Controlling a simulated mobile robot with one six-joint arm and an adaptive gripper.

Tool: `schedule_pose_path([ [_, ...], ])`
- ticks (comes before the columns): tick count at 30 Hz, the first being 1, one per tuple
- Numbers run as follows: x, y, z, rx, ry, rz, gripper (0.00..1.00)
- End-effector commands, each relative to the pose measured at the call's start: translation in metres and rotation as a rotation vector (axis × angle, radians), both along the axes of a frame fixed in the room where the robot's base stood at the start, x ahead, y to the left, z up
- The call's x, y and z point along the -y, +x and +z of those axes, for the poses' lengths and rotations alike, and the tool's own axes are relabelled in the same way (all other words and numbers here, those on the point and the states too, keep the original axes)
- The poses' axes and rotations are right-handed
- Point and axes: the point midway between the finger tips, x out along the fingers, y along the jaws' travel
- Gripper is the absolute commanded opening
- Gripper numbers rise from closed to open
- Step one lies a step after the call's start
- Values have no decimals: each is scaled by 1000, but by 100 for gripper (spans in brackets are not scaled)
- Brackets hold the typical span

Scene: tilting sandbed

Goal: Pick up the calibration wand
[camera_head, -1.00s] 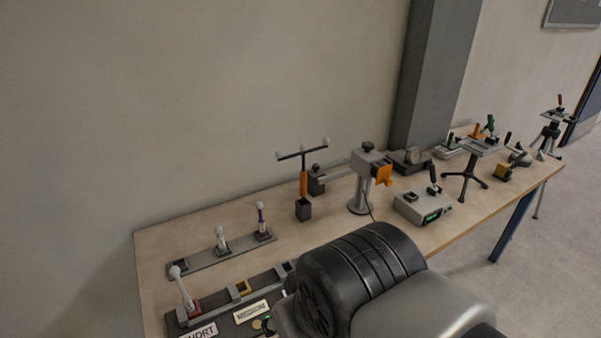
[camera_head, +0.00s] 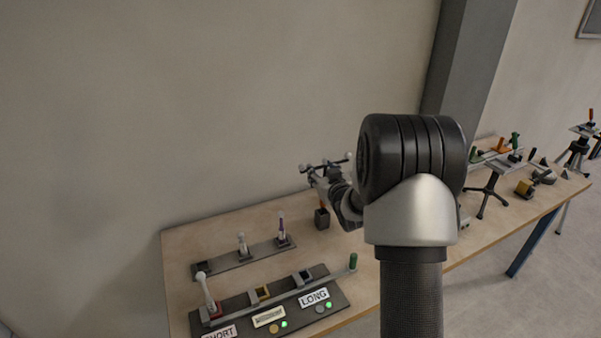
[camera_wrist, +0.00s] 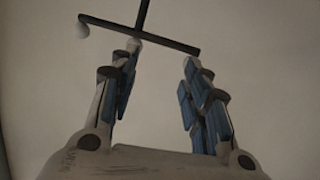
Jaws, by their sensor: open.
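The calibration wand (camera_head: 323,202) has an orange handle, a dark crossbar and pale balls. It stands upright in a dark square block (camera_head: 322,219) near the back of the table. My gripper (camera_head: 326,177) is at the wand's upper part and partly hides it and its crossbar. In the wrist view my gripper (camera_wrist: 160,62) is open, with blue-padded fingers spread apart and nothing held between them. The dark crossbar (camera_wrist: 165,43) crosses the view at the fingertips, with a pale ball at its left end. I cannot tell whether the fingers touch it.
A rack with SHORT and LONG labels (camera_head: 315,297) lies at the front left, with a strip of small white-tipped rods (camera_head: 262,253) behind it. My arm hides the table's middle. Small tripods and instruments (camera_head: 484,190) stand at the right. The wall is close behind.

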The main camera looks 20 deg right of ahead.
Motion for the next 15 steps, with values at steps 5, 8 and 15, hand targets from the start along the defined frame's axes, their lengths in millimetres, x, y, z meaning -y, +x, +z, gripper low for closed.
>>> schedule_pose_path([
  [5,32,5,-40,142,17,19,43],
  [8,39,2,-51,196,22,27,43],
  [15,43,0,-76,230,27,34,43],
])
